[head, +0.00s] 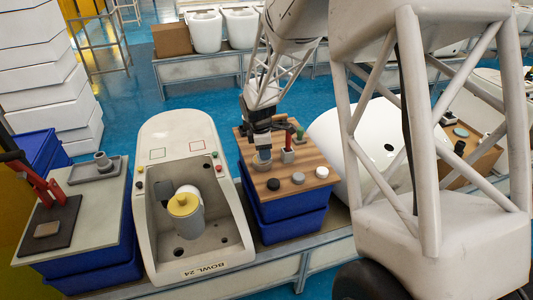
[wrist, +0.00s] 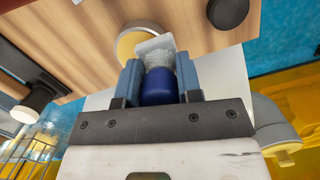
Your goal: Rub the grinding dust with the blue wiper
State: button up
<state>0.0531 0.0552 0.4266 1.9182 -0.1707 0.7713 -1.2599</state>
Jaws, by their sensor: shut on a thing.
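My gripper (head: 262,150) is low over the wooden board at the middle. In the wrist view my gripper (wrist: 158,78) has its blue-grey fingers shut on a dark blue rounded piece, which looks like the blue wiper (wrist: 158,90). A pale grey, rough block (wrist: 157,50) shows just beyond it; I cannot tell if it is part of the wiper. I cannot make out grinding dust in either view. The white bowl unit marked "BOWL 24" (head: 165,125) stands left of the board, with red and green outlined squares on its top.
The wooden board (head: 313,183) holds a black puck (head: 273,184), two pale pucks and a red-handled tool (head: 288,150). A grey canister with a yellow top (head: 184,205) stands in the bowl's basin. A grey-topped bench with a red press (head: 45,185) is at left.

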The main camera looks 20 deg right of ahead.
jog(key=w+a+r+m, duration=0.1)
jog(key=w+a+m, duration=0.3)
jog(key=w, duration=0.9)
jog(key=w+a+m, duration=0.2)
jog(key=w+m, duration=0.3)
jog(key=w, duration=0.8)
jog(key=w+f+m+g+y, duration=0.1)
jog(key=w+f+m, duration=0.5)
jog(key=w, duration=0.7)
jog(key=s+a+r+n, duration=0.3)
jog(key=a+r, duration=0.1)
jog(key=a, duration=0.3)
jog(key=s+a+r+n, duration=0.3)
jog(key=a+r, duration=0.2)
jog(key=a, duration=0.2)
jog(key=s+a+r+n, duration=0.3)
jog(key=a+r, duration=0.2)
jog(key=a, duration=0.2)
jog(key=shift+s+a+n+h, duration=0.1)
jog(key=shift+s+n+h, duration=0.1)
jog(key=shift+n+h, duration=0.1)
jog(key=s+a+r+n, duration=0.2)
jog(key=s+a+n, duration=0.1)
jog(key=s+a, duration=0.2)
jog(key=s+a+r+n+t, duration=0.1)
jog(key=s+a+n, duration=0.2)
jog(key=s+a, duration=0.2)
jog(key=shift+a+r, duration=0.35)
jog(key=shift+a, duration=0.45)
jog(key=shift+s, duration=0.1)
